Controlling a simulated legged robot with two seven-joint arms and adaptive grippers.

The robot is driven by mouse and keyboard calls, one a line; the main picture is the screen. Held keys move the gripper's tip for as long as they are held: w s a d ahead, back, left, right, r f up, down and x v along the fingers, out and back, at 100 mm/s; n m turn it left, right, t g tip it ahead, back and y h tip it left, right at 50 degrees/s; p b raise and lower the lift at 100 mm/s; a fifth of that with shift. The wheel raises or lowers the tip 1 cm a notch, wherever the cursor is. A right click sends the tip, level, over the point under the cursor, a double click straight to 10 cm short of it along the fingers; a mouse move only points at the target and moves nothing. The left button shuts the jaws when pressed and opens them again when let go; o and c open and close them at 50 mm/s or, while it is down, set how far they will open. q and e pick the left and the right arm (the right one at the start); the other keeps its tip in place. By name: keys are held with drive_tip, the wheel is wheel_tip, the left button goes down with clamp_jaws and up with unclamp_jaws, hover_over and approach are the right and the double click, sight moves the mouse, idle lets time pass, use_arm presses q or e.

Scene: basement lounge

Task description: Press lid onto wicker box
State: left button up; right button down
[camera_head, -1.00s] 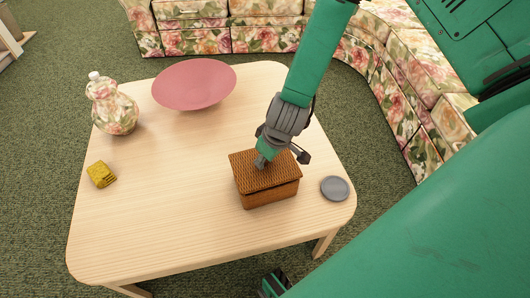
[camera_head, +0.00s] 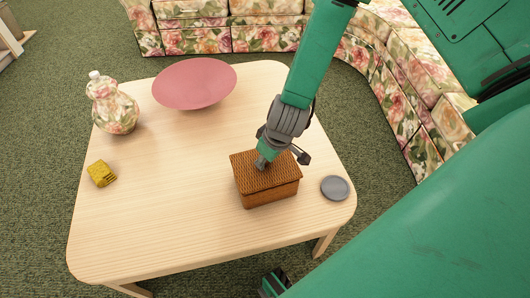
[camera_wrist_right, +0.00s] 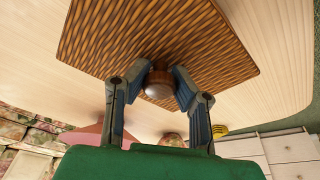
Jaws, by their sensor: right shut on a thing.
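The wicker box (camera_head: 272,195) stands on the light wooden table near its right front. Its brown woven lid (camera_head: 280,178) lies over the top of the box and looks about level; I cannot tell whether any gap is left beneath it. My right gripper (camera_head: 262,163) comes down from above onto the lid. In the right wrist view its two fingers are shut on the lid's round wooden knob (camera_wrist_right: 159,84), with the woven lid (camera_wrist_right: 205,45) spread out around it. The box body is hidden in that view. My left gripper cannot be made out.
A grey round dish (camera_head: 335,188) lies close to the right of the box. Floral sofas (camera_head: 230,28) stand behind.

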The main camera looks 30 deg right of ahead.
drive_tip(key=shift+f, duration=0.45)
idle(0.6)
idle(1.0)
drive_tip(key=c, duration=0.8)
unclamp_jaws()
drive_tip(key=shift+c, duration=0.2)
drive_tip(key=shift+r+p, duration=3.5)
drive_tip(key=shift+p, duration=0.25)
clamp_jaws()
